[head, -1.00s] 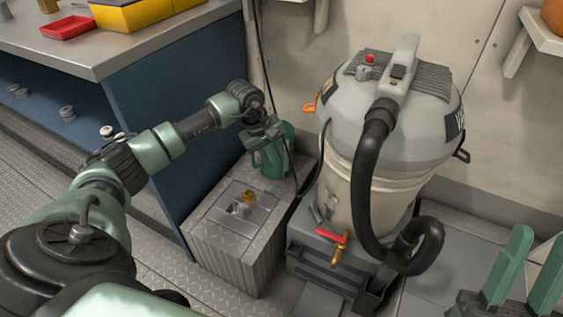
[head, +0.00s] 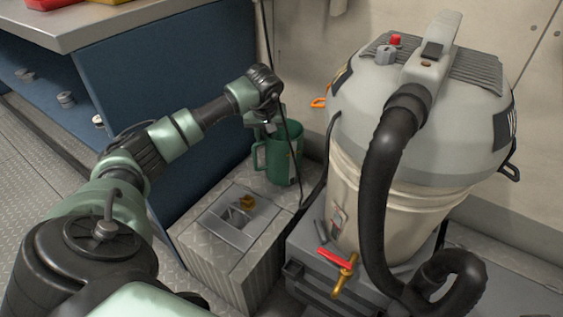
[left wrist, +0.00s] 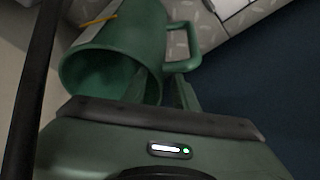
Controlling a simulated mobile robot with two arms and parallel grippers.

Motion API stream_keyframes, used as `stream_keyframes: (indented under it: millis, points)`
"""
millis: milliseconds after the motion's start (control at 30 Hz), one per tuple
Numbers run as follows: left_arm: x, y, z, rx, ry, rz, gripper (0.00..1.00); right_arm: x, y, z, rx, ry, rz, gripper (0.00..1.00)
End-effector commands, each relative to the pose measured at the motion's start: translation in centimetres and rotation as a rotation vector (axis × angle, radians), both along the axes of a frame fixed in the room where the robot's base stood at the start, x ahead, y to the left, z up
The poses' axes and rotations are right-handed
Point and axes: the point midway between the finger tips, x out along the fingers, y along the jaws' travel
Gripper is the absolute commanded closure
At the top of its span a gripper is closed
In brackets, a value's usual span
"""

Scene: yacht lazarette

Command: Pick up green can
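The green can (head: 284,163), a mug-shaped vessel with a side handle, stands upright on the diamond-plate surface beside the vacuum. My left gripper (head: 264,122) is at its top, partly hidden by my wrist. In the left wrist view the can (left wrist: 110,58) shows its open mouth, with its handle to the right. The left gripper's fingers (left wrist: 162,90) are apart, one at the mouth and the other outside, near the handle. The can's wall lies between them; contact is unclear. My right gripper is out of view.
A large grey and cream vacuum (head: 410,130) with a black hose stands right of the can. A metal box (head: 228,245) with a recessed top is in front. A blue cabinet (head: 175,100) stands left. A dark cable hangs close by the can.

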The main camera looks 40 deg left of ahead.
Motion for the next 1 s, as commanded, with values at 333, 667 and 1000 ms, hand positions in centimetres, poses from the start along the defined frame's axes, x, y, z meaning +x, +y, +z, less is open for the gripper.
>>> stream_keyframes:
  millis: [333,667,1000]
  points:
    - [0.45,0.38,-1.37,-0.001,-0.001,0.001,0.71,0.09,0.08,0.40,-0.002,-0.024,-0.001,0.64]
    - [0.43,0.39,-1.36,0.000,0.000,0.001,1.00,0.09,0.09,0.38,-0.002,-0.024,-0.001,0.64]
    - [0.43,0.40,-1.38,0.000,0.000,0.001,1.00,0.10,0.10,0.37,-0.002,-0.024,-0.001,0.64]
